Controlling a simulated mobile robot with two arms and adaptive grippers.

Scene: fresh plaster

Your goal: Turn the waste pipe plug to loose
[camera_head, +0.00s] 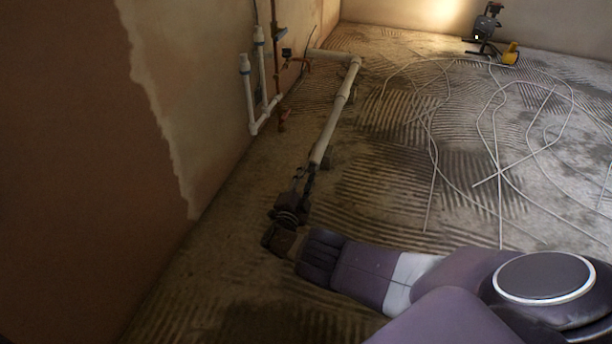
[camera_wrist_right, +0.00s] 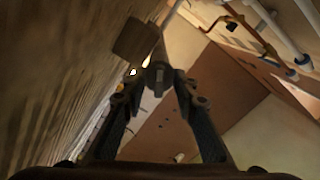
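The waste pipe (camera_head: 335,122) is a long pale pipe low over the floor; its near end meets my right gripper (camera_head: 308,175). In the right wrist view, the dark round plug (camera_wrist_right: 158,79) with a raised bar across its face shows between the fingertips of my right gripper (camera_wrist_right: 160,88). One finger is on each side of it, close to its rim. Whether both fingers touch it is not clear. In the head view the plug is hidden by the gripper. My left gripper is not in view.
White upright pipes (camera_head: 248,90) and copper pipework stand along the left wall (camera_head: 200,100). A dark block (camera_wrist_right: 135,40) shows beyond the plug in the wrist view. Pale loose cables (camera_head: 432,150) lie on the ridged floor, with a dark stand (camera_head: 487,25) at the back.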

